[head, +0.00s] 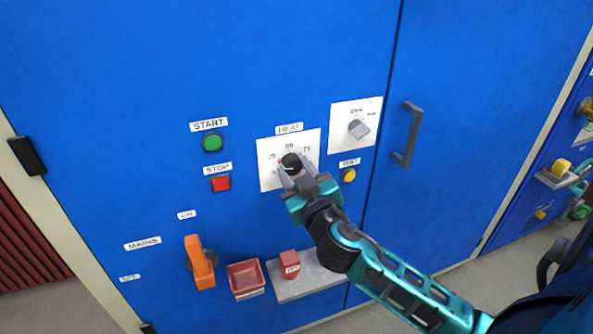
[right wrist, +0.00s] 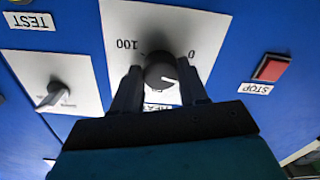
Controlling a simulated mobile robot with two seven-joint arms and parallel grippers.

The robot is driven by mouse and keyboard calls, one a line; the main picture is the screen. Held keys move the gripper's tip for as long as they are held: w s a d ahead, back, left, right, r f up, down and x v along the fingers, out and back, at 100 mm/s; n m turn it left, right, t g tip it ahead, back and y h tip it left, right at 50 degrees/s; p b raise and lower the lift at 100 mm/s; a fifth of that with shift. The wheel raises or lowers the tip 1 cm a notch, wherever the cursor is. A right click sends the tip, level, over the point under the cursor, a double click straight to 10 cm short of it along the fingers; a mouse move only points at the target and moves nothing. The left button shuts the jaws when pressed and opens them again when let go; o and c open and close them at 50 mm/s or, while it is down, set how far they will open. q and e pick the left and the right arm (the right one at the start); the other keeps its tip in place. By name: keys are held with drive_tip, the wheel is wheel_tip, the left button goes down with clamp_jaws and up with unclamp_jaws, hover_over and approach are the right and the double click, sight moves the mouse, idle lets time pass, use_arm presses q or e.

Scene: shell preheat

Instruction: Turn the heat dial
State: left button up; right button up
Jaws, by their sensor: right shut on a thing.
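The heat dial (head: 291,163) is a black round knob with a white pointer mark, on a white scale plate (head: 267,150) labelled HEAT on the blue cabinet. My right gripper (head: 294,174) reaches it from the lower right and is shut on the dial. In the right wrist view the dial (right wrist: 160,75) sits between the two dark fingers of the gripper (right wrist: 162,90), and the pointer mark is turned toward the right of that picture. The scale there shows 100 at left and 0 at right. My left gripper is not in view.
A green START button (head: 212,142) and red STOP button (head: 221,183) are left of the dial. A grey knob (head: 359,129), a yellow button (head: 349,175) and a door handle (head: 407,134) are right. Below are an orange mains lever (head: 199,262), a red tray (head: 245,278) and a red block (head: 289,264) on a grey shelf.

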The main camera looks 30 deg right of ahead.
drive_tip(key=n, duration=0.2)
drive_tip(key=shift+n+p, duration=0.4)
drive_tip(key=shift+n, duration=0.9)
drive_tip(key=n+p, duration=0.1)
drive_tip(key=n, duration=0.1)
drive_tip(key=shift+n, duration=0.3)
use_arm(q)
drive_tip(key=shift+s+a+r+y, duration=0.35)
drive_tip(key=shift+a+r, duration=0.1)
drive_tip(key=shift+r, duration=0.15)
use_arm(e)
drive_tip(key=shift+n, duration=0.6)
use_arm(q)
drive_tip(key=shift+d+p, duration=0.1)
drive_tip(key=shift+p, duration=0.2)
use_arm(e)
drive_tip(key=o, duration=0.7)
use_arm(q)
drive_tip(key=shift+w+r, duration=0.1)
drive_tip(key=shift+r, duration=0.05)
use_arm(e)
drive_tip(key=o, duration=0.4)
drive_tip(key=shift+c, duration=0.2)
